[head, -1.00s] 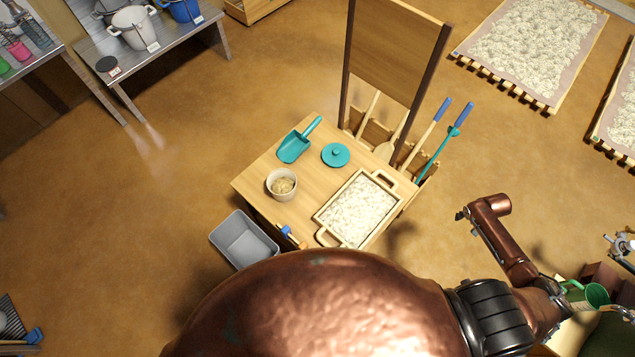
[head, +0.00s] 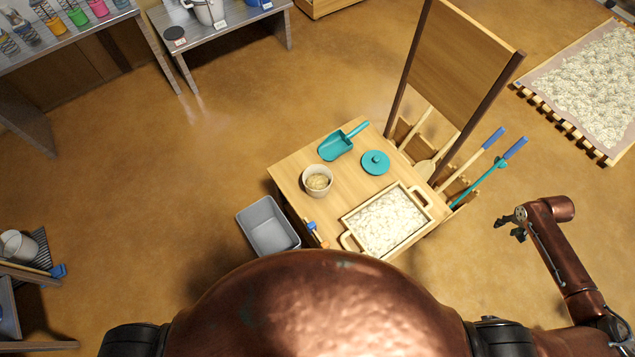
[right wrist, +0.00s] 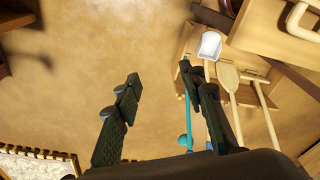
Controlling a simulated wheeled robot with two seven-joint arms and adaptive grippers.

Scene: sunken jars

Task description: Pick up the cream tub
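The cream tub (head: 317,181) is a small round open pot with tan contents. It stands upright near the left edge of a small wooden table (head: 290,172) in the head view. A teal lid (head: 375,162) lies on the table to its right. My right gripper (head: 519,222) is off to the right of the table, well apart from the tub. In the right wrist view its two dark fingers (right wrist: 162,78) are spread with nothing between them. The tub does not show in that view. My left gripper is out of view.
The table also holds a teal scoop (head: 336,146) and a handled tray of white flakes (head: 428,199). A tall wooden board (head: 462,60) and long-handled tools (head: 480,165) stand behind it. A grey bin (head: 268,228) sits at its left.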

